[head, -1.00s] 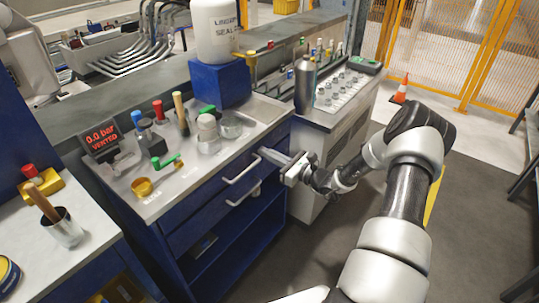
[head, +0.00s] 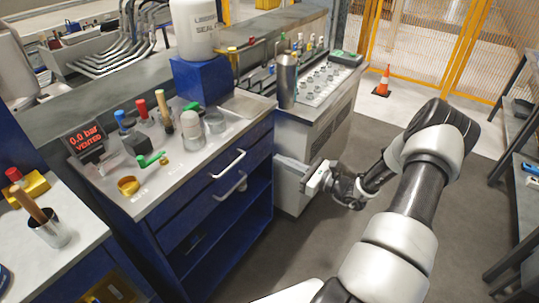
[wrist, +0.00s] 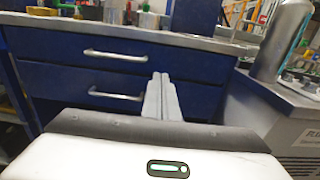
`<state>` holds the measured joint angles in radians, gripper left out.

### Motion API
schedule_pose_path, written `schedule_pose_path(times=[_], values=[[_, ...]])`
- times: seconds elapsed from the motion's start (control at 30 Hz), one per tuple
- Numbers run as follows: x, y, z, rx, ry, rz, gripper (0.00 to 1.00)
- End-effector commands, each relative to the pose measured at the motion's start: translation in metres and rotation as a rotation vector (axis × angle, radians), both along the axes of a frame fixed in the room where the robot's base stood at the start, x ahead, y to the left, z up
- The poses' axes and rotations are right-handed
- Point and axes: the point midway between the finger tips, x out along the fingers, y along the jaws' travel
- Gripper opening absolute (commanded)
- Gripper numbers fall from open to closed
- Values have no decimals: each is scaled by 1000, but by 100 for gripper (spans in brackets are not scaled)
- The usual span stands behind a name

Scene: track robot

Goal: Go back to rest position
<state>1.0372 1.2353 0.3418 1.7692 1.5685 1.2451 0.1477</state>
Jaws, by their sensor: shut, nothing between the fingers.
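My gripper (head: 303,178) is in front of the blue drawer cabinet's right side and the grey bench, below their top edges. In the wrist view its two fingers (wrist: 162,100) lie together, shut with nothing between them. Beyond them are the two drawers of the blue cabinet (wrist: 60,82), both with silver handles. The fingers look apart from the handles. In the head view my arm reaches in from the lower right.
The blue cabinet's top (head: 165,185) holds tools, cups and a pressure display (head: 86,140). A metal bottle (head: 287,80) stands on the grey bench. An orange cone (head: 383,80) stands by the yellow fence. Open floor lies right of the cabinet; a dark rack (head: 515,190) is at the far right.

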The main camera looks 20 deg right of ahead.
Motion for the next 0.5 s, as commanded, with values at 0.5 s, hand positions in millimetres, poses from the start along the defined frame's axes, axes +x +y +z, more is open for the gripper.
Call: schedule_pose_path(times=[0.5], values=[[-16, 43, 38, -186, -19, 213, 0]])
